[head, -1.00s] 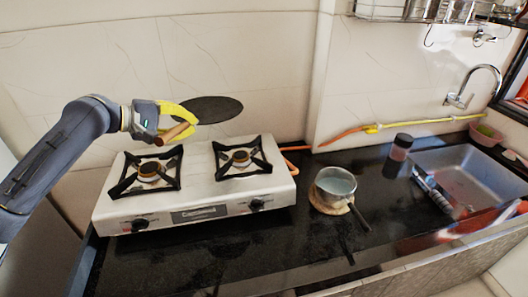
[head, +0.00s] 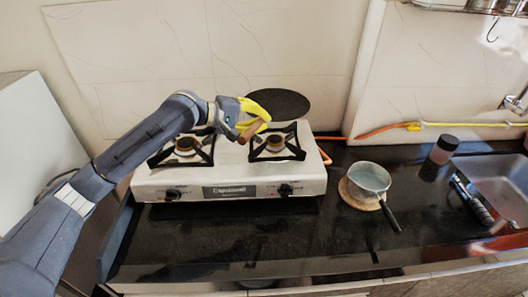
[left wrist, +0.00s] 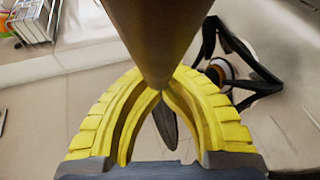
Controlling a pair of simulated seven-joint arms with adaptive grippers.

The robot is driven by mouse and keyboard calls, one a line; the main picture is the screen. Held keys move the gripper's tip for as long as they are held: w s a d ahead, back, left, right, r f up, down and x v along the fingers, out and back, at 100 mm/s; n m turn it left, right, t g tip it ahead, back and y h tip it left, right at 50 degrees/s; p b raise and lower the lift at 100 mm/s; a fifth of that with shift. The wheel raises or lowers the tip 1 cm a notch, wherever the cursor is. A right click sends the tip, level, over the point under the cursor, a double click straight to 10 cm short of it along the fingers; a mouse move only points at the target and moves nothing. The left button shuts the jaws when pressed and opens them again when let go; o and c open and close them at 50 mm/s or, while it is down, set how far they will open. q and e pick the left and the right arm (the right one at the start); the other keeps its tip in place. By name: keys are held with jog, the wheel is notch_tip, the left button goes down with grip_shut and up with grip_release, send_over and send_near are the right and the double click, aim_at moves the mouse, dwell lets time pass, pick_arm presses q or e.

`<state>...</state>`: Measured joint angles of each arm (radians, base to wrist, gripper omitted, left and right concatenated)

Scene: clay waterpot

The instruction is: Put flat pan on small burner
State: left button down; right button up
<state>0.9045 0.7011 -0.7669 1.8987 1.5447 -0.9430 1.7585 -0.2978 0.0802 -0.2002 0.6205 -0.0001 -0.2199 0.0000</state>
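The flat pan (head: 282,103) is a thin dark disc with a brown wooden handle (head: 253,130). My left gripper (head: 256,112), with yellow fingers, is shut on the handle and holds the pan up above the back of the stove, behind and above the right burner (head: 276,143). The left burner (head: 187,145) is bare. The right burner looks slightly smaller, but the difference is hard to judge. In the left wrist view the handle (left wrist: 160,35) runs between the yellow fingers (left wrist: 162,100), with a burner grate (left wrist: 215,60) beyond. My right gripper is not in view.
The white two-burner stove (head: 230,184) stands on a black counter (head: 240,230). A saucepan (head: 370,179) on a round mat sits right of it. A dark-lidded jar (head: 443,150) and a sink (head: 505,180) are farther right. The wall is close behind the stove.

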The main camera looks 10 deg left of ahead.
pick_arm(q)
notch_tip(320, 180, down, 12)
jog(key=shift+f, duration=0.2)
dwell(0.6)
jog(key=c, duration=2.1)
grip_release()
jog(key=shift+f, duration=0.2)
jog(key=o, duration=0.5)
jog(key=v, duration=1.2)
